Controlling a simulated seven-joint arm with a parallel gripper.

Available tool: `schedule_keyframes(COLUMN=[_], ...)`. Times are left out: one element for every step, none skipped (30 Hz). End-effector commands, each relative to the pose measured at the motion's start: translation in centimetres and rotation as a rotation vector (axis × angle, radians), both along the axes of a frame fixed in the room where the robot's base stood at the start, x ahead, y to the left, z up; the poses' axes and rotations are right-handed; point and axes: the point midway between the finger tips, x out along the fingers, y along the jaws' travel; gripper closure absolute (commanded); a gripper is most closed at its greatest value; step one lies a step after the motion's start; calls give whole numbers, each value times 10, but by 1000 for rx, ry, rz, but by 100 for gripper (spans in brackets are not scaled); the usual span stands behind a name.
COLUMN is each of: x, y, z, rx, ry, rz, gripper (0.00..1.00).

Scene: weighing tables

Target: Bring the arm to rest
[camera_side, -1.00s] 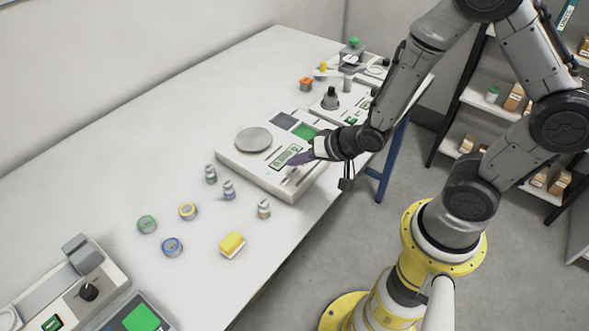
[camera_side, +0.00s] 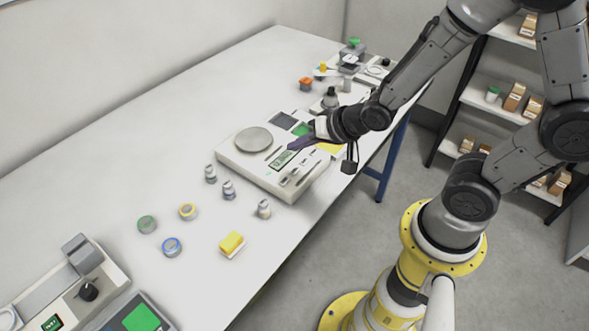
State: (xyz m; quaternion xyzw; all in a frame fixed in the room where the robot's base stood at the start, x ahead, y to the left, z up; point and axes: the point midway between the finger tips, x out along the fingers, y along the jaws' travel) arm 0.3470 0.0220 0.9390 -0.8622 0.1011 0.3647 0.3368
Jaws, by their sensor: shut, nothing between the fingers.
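My gripper (camera_side: 297,145) is at the end of my arm, above the right part of the white weighing scale (camera_side: 238,164). Its purple-grey fingers point left and look closed, with nothing held. The fingertips are near the scale's display and seem raised above it. The scale has a round grey pan (camera_side: 253,140), which is bare. My wrist hides part of the table behind the scale.
Several small vials (camera_side: 264,209) stand in front of the scale. Tape rolls (camera_side: 147,224) and a yellow sponge (camera_side: 231,244) lie nearer. Another device (camera_side: 70,290) is at lower left. An orange item (camera_side: 306,83) lies behind. The table's left-back area is clear. Shelves (camera_side: 480,100) stand right.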

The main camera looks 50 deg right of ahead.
Motion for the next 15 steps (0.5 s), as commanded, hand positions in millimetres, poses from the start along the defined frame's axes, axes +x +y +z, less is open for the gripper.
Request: schedule_keyframes(x=[0,0,0,0,0,0,0,0,0,0,0,0,0,1,3], y=[0,0,0,0,0,0,0,0,0,0,0,0,0,0,-1], z=[0,0,0,0,0,0,0,0,0,0,0,0,0,1,6], rx=[0,0,0,0,0,0,0,0,0,0,0,0,0,1,1], ry=[0,0,0,0,0,0,0,0,0,0,0,0,-1,-5,-18], rz=[0,0,0,0,0,0,0,0,0,0,0,0,0,-1,-3], gripper=[100,100,100,100,100,100,100,100,100,100,100,100,100,100,100])
